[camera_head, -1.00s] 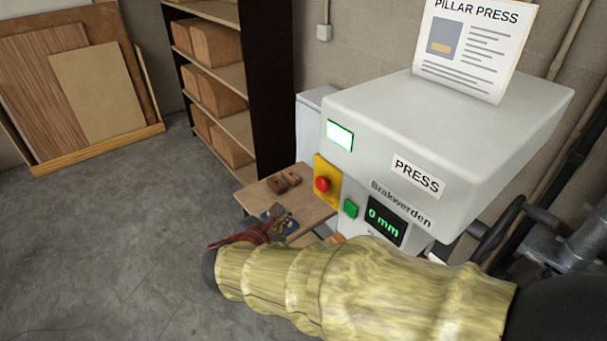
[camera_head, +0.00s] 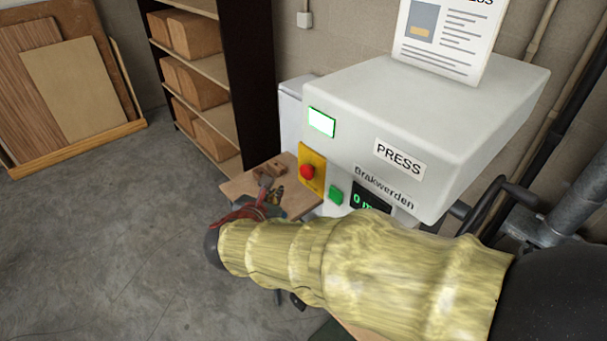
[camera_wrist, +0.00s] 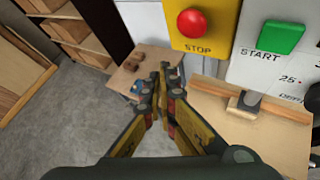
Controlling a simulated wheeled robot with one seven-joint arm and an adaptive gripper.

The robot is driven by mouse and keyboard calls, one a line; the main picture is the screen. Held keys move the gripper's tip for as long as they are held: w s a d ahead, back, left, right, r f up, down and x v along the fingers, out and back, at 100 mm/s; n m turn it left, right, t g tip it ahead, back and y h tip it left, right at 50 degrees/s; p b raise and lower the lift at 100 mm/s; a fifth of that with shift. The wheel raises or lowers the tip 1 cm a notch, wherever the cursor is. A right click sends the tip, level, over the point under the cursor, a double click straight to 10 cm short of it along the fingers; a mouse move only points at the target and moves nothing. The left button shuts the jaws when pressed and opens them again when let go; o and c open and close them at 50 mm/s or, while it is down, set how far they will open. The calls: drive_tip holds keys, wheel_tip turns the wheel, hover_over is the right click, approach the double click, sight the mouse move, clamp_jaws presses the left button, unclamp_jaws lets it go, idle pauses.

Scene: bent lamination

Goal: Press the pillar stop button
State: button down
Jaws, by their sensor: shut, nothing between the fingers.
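The red stop button (camera_head: 306,172) sits on a yellow plate on the front of the pillar press (camera_head: 400,110). In the wrist view the button (camera_wrist: 192,23) is near the top, with STOP printed below it. My gripper (camera_wrist: 164,72) is shut and empty, its fingertips below and slightly left of the button in that view, apart from it. In the head view my gripper (camera_head: 268,184) shows left of the button, small and partly hidden behind my yellow-sleeved arm. The button is unobstructed in both views.
The green start button (camera_wrist: 280,37) is right of the stop button. A small wooden table (camera_head: 240,187) with blocks and tools stands below left. A shelf of boxes (camera_head: 190,85) stands behind. My arm partly covers the display (camera_head: 368,200). Floor at left is clear.

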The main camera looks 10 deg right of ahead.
drive_tip(key=shift+w+d+b, duration=0.15)
drive_tip(key=shift+w+d, duration=0.35)
drive_tip(key=shift+d, duration=0.3)
drive_tip(key=shift+w+d+b, duration=0.1)
drive_tip(key=shift+w+d, duration=0.4)
drive_tip(key=shift+d, duration=0.25)
drive_tip(key=shift+w+d+b, duration=0.15)
drive_tip(key=shift+w+d, duration=0.35)
drive_tip(key=shift+d, duration=0.3)
drive_tip(key=shift+w+d, duration=0.1)
drive_tip(key=shift+w+d+r, duration=0.1)
drive_tip(key=shift+w+d, duration=0.05)
drive_tip(key=shift+d, duration=0.1)
drive_tip(key=shift+w+d+b, duration=0.3)
drive_tip(key=shift+d, duration=0.15)
idle(0.7)
drive_tip(key=shift+a, duration=0.1)
drive_tip(key=shift+s+a, duration=0.55)
drive_tip(key=shift+a, duration=0.15)
drive_tip(key=s+a, duration=0.2)
drive_tip(key=a, duration=0.2)
drive_tip(key=shift+s+a, duration=0.1)
drive_tip(key=shift+s, duration=0.3)
